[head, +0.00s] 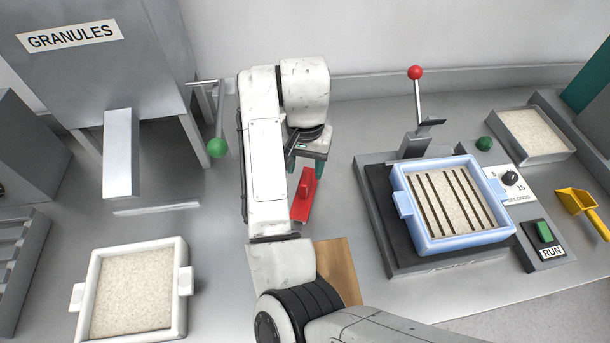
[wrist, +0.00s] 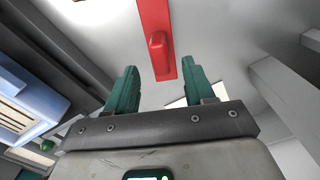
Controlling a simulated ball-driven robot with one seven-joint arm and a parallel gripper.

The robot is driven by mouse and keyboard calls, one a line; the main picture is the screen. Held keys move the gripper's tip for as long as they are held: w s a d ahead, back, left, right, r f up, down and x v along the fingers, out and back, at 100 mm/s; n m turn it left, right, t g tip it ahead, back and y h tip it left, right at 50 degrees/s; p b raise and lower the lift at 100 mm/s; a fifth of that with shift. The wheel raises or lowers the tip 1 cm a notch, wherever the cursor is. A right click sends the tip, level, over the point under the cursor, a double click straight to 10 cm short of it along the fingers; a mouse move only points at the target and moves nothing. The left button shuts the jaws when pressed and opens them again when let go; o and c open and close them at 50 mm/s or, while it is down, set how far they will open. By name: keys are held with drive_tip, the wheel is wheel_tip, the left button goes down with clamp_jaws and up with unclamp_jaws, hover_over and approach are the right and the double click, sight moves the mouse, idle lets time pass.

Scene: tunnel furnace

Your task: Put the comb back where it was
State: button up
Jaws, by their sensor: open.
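The comb is a red flat strip with a raised red grip (head: 303,197). It lies on the grey bench just below my gripper in the head view, its lower left partly behind my arm. In the wrist view the comb (wrist: 157,45) runs up from between the two teal fingertips. My gripper (head: 305,167) is open and empty, its fingers pointing down near the comb's upper end. The fingers also show in the wrist view (wrist: 162,74), one on either side of the comb's line. I cannot tell their exact height above it.
A brown board (head: 338,268) lies below the comb, partly behind my arm. A blue tray (head: 462,244) of grooved granules sits on a dark plate at right. A white-rimmed tray (head: 181,270) stands at left, below the granules hopper (head: 85,70). A red-knobbed lever (head: 416,85) rises behind the blue tray.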

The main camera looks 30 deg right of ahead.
wheel_tip(320, 180, up, 5)
drive_tip(key=shift+p, duration=0.45)
idle(0.3)
